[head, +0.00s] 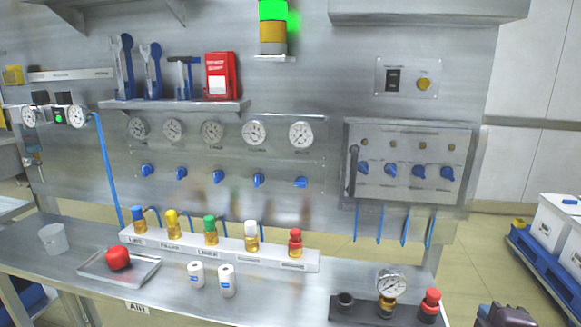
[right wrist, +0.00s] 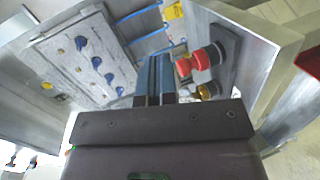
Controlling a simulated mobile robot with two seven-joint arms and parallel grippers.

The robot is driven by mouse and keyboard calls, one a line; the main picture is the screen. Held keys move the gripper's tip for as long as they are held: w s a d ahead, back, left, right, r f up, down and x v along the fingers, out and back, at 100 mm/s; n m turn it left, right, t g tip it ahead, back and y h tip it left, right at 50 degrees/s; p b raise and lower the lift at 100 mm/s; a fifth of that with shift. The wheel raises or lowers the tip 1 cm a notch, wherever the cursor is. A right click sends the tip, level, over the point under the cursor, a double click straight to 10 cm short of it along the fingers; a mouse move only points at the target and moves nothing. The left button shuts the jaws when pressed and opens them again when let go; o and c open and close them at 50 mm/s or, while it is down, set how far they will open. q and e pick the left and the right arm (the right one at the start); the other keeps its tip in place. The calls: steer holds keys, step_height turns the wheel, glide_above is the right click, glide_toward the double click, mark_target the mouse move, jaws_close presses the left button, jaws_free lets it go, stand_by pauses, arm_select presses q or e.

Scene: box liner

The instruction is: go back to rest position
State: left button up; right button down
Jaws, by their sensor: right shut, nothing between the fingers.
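My right gripper (head: 505,315) shows at the bottom right edge of the head view, in front of and to the right of the bench. In the right wrist view its fingers (right wrist: 154,78) are together with nothing between them. It is apart from the bench and the fittings. My left gripper is not in the head view.
A block on the bench's right end carries a gauge (head: 390,282) and a red-capped fitting (head: 430,303). A white rack (head: 220,247) holds several coloured fittings. Also on the bench are a tray (head: 140,271) with a red object and white bottles (head: 227,281). White boxes (head: 557,228) stand right.

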steer(key=s+a+f+m+g+y, duration=0.1)
steer(key=s+a+f+m+g, duration=0.35)
steer(key=s, duration=0.45)
steer(key=s+a+f+m+g+y, duration=0.1)
steer(key=s+a+f+m+g, duration=0.25)
steer(key=s+f, duration=0.35)
steer(key=s+a+f+m+g+y, duration=0.25)
steer(key=s+f+m, duration=0.2)
steer(key=s, duration=0.55)
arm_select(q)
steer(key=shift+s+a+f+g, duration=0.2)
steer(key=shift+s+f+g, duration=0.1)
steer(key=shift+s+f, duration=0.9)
arm_select(e)
steer(key=w+f+t, duration=0.7)
steer(key=w+f, duration=0.1)
steer(key=f, duration=0.1)
steer(key=shift+f, duration=0.4)
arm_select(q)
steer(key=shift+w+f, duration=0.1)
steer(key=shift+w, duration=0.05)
arm_select(e)
steer(key=shift+a, duration=0.1)
